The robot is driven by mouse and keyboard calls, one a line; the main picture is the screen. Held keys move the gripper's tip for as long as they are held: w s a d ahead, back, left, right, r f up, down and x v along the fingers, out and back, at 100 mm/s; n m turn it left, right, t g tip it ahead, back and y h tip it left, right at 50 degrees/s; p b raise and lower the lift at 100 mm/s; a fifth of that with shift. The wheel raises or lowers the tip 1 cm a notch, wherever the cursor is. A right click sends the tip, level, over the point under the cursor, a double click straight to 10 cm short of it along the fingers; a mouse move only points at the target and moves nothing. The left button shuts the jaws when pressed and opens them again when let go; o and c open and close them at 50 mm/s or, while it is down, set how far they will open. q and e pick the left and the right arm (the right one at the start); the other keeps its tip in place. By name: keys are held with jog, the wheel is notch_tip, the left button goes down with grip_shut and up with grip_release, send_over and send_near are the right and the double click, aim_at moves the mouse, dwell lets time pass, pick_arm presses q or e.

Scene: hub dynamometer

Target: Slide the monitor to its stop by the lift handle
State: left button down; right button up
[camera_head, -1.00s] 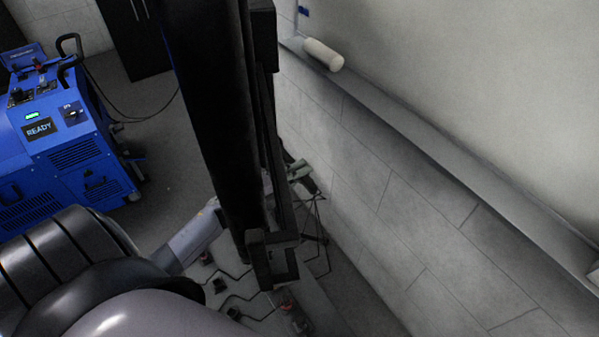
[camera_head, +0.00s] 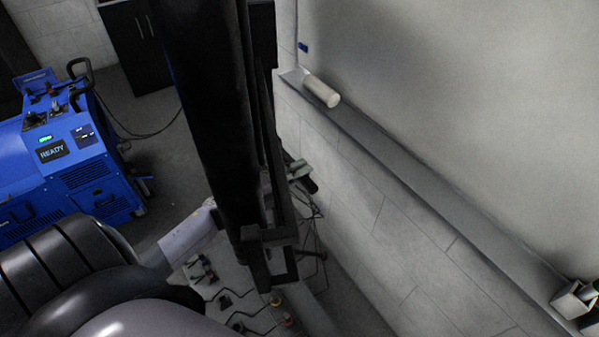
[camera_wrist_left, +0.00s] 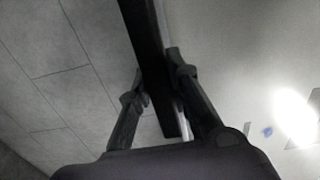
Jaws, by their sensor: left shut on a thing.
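The monitor (camera_head: 205,100) is a tall black slab seen nearly edge-on in the head view, running from the top edge to below the middle. A dark frame with a bracket (camera_head: 268,240) is at its lower right; I cannot tell for certain which part is the lift handle. My left arm comes in from the lower left and passes behind the monitor, which hides most of the gripper there. In the left wrist view my left gripper (camera_wrist_left: 157,65) has its two fingers on either side of a dark bar (camera_wrist_left: 168,118), shut on it. My right gripper is not in view.
A blue machine (camera_head: 70,165) with a READY display stands on the floor at left. A pale wall with a grey ledge (camera_head: 420,190) runs along the right, with a white roll (camera_head: 321,91) on it. Tools and cables lie on a light surface (camera_head: 225,285) below the monitor.

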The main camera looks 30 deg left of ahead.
pick_arm(q)
jog(key=shift+w+r, duration=0.15)
jog(key=shift+r, duration=0.3)
jog(key=c, duration=1.7)
grip_release()
jog(key=shift+o, duration=1.1)
jog(key=shift+f, duration=0.1)
jog(key=shift+s+f, duration=0.15)
jog(key=shift+s, duration=0.05)
jog(key=v, duration=1.2)
jog(key=shift+a, duration=0.1)
